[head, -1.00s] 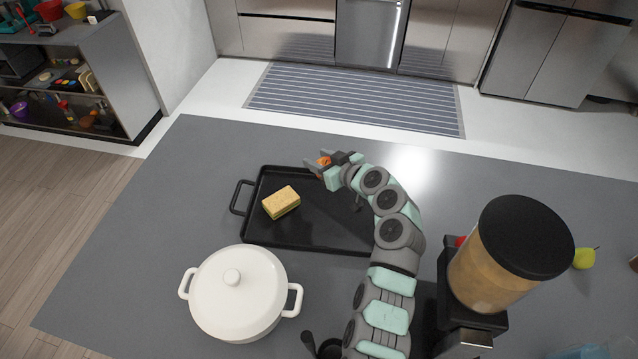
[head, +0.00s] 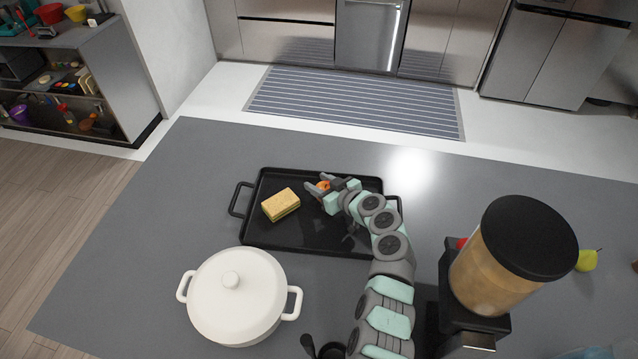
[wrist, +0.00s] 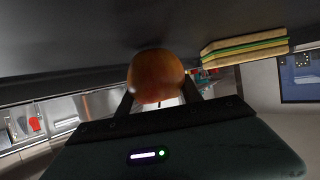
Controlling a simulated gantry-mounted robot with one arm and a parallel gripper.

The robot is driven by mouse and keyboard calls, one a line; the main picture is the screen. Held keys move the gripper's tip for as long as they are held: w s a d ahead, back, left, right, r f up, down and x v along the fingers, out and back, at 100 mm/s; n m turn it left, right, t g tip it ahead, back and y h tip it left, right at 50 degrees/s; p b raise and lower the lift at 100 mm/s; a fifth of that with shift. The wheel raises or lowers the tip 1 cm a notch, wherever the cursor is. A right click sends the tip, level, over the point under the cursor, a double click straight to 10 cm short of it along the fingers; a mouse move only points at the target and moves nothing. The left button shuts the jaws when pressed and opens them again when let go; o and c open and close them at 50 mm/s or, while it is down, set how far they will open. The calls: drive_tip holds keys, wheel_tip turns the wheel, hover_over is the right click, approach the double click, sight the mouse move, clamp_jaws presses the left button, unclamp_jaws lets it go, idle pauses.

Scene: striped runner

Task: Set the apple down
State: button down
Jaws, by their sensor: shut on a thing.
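The apple (head: 323,185) is orange-red and small in the head view, mostly covered by my gripper. In the wrist view the apple (wrist: 156,76) sits between the two fingers. I cannot tell whether the apple touches the tray.
A white lidded pot (head: 237,300) stands in front of the tray. A blender-like appliance (head: 505,270) stands at right. The counter left of the tray is clear.

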sight(324, 186)
drive_tip(key=c, duration=0.8)
unclamp_jaws()
drive_tip(key=shift+f, duration=0.1)
drive_tip(key=shift+o, duration=0.2)
drive_tip(key=shift+s+d+r, duration=0.15)
drive_tip(key=shift+r, duration=0.15)
drive_tip(key=shift+v, duration=1.75)
